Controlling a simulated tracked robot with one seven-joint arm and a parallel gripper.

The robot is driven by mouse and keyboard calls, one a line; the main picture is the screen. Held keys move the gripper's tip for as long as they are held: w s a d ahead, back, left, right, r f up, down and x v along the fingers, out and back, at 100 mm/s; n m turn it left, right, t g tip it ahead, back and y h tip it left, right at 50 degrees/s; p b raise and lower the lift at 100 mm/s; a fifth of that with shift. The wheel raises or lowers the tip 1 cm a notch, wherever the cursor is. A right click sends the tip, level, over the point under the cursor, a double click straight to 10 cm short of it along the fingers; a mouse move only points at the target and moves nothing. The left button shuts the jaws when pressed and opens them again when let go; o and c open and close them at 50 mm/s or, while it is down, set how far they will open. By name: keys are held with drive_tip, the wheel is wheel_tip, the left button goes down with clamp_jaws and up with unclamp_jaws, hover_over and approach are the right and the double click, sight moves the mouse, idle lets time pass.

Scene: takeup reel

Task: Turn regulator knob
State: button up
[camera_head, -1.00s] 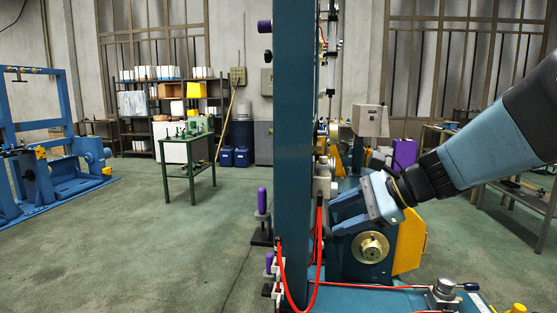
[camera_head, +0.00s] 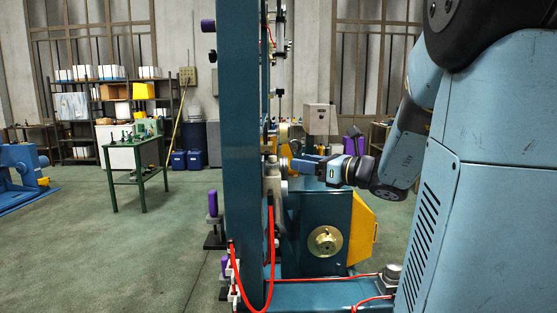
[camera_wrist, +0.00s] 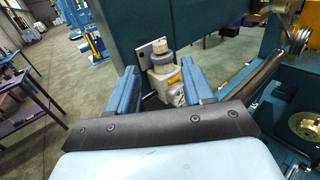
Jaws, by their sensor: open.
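The regulator is a pale grey body (camera_wrist: 163,76) on a bracket on the blue upright, with a round knob (camera_wrist: 158,48) at its end and a small gauge on its side. In the head view the regulator (camera_head: 271,184) sits on the upright's right side, above a red hose. My gripper (camera_wrist: 159,70) is open, its two blue fingers on either side of the regulator in the wrist view. Contact cannot be told. In the head view my gripper (camera_head: 296,165) points left, close to the regulator and roughly level with its upper part.
The tall blue upright (camera_head: 242,130) stands just beyond the regulator. The red hose (camera_head: 271,240) loops down below it. A blue machine housing with a brass hub (camera_head: 325,241) and a yellow guard (camera_head: 362,230) lies below my arm. Open floor is at the left.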

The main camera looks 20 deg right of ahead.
sight(276, 158)
drive_tip(key=x, duration=0.8)
drive_tip(key=shift+w+a, duration=0.2)
clamp_jaws()
